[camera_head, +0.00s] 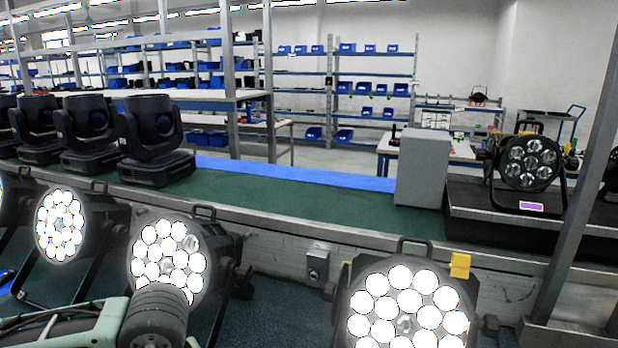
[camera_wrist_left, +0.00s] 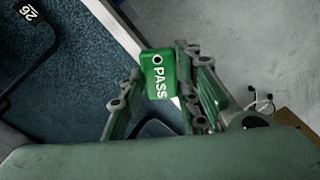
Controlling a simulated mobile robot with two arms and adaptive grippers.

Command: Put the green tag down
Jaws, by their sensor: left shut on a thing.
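The green tag (camera_wrist_left: 157,72) shows in the left wrist view, with the word PASS in white and a dark-rimmed hole near its top. My left gripper (camera_wrist_left: 163,88) is shut on the tag, which lies between its two fingers. Below the tag is blue-grey speckled floor or mat, a pale strip and grey floor; I cannot tell its height above them. In the head view, only part of my left arm (camera_head: 110,325) shows at the lower left, and neither the tag nor my left gripper can be made out. My right gripper is not in view.
Lit par cans (camera_head: 405,310) stand along the front, one with a yellow tag (camera_head: 460,265). Behind them runs a green-topped bench (camera_head: 290,200) with dark moving-head lights (camera_head: 150,140), a grey box (camera_head: 422,168) and another par can (camera_head: 528,165).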

